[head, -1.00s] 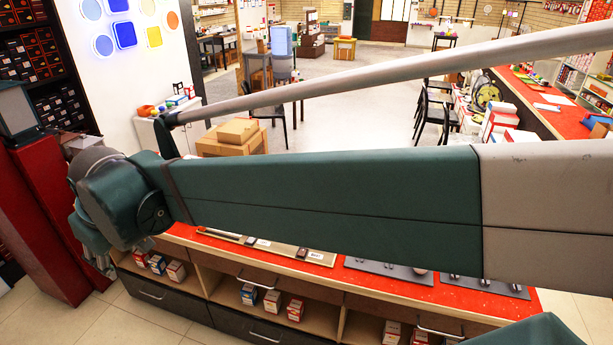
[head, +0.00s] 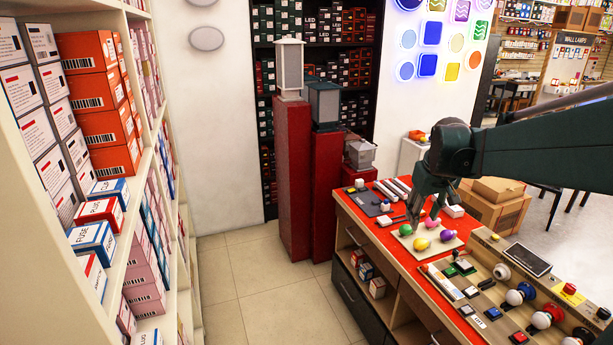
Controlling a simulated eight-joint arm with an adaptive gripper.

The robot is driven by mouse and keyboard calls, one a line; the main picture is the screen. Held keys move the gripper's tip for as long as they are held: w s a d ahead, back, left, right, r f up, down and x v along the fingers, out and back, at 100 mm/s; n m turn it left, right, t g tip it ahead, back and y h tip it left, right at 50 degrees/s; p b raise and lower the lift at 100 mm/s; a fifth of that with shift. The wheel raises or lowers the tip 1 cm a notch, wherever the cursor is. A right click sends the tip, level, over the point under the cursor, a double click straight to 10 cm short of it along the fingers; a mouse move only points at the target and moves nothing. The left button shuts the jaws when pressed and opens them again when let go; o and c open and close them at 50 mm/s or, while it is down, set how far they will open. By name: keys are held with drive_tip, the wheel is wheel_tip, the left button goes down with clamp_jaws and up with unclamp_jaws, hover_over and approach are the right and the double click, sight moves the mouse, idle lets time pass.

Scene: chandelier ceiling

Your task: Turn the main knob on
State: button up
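In the head view, a wooden board (head: 483,243) on the red counter carries a dark screen (head: 528,260), a red button on a yellow base (head: 569,289), white bulbs in coloured holders (head: 541,320) and small switches. I cannot tell which part is the main knob; no "main" label is readable. My gripper (head: 424,218) points down over the far part of the counter, left of and beyond the board, above a pale tray with coloured bulbs. It is apart from the board. Its fingers are small and dark, and I cannot tell whether they are open.
The red counter (head: 377,224) runs towards the lower right. Coloured bulbs (head: 421,243) lie on the tray under my gripper. Red pedestals with lanterns (head: 293,170) stand behind. A shelf of boxes (head: 97,100) fills the left. The tiled floor between is clear.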

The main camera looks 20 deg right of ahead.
drive_tip(key=s+d+f+g+p, duration=0.1)
drive_tip(key=d+f, duration=0.1)
drive_tip(key=d, duration=1.1)
drive_tip(key=m+g+y+p, duration=0.2)
drive_tip(key=p, duration=0.2)
hover_over(570, 284)
wheel_tip(570, 284, down, 16)
drive_tip(key=shift+w, duration=0.1)
drive_tip(key=shift+s+d+f, duration=0.1)
drive_tip(key=shift+s, duration=0.1)
drive_tip(key=shift+f, duration=3.9)
